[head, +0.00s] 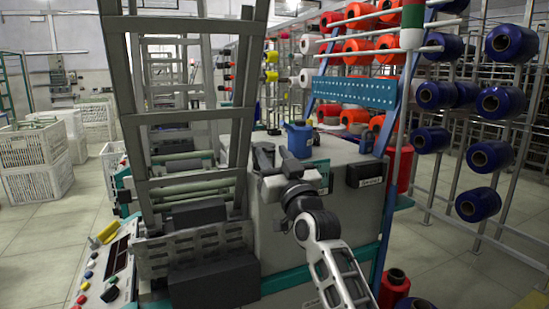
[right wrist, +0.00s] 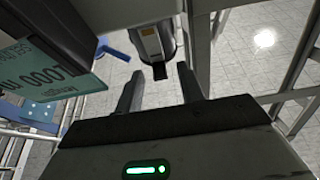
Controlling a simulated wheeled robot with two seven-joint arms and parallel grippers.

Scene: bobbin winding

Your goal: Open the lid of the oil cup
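A blue cup-like container (head: 299,141), which looks like the oil cup, stands upright on top of the grey machine cabinet (head: 342,150). Its top edge is dark, and I cannot make out whether its lid is open or shut. A grey part with a yellow label (right wrist: 151,42) lies beyond the fingertips. My left gripper is not in view.
A tall grey frame (head: 185,110) rises left of the cabinet. A black box (head: 366,174) is on the cabinet's right side. A blue perforated panel (head: 354,92) and racks of orange and dark blue bobbins (head: 511,43) stand behind and right. A teal sign (right wrist: 45,75) is at the wrist view's left.

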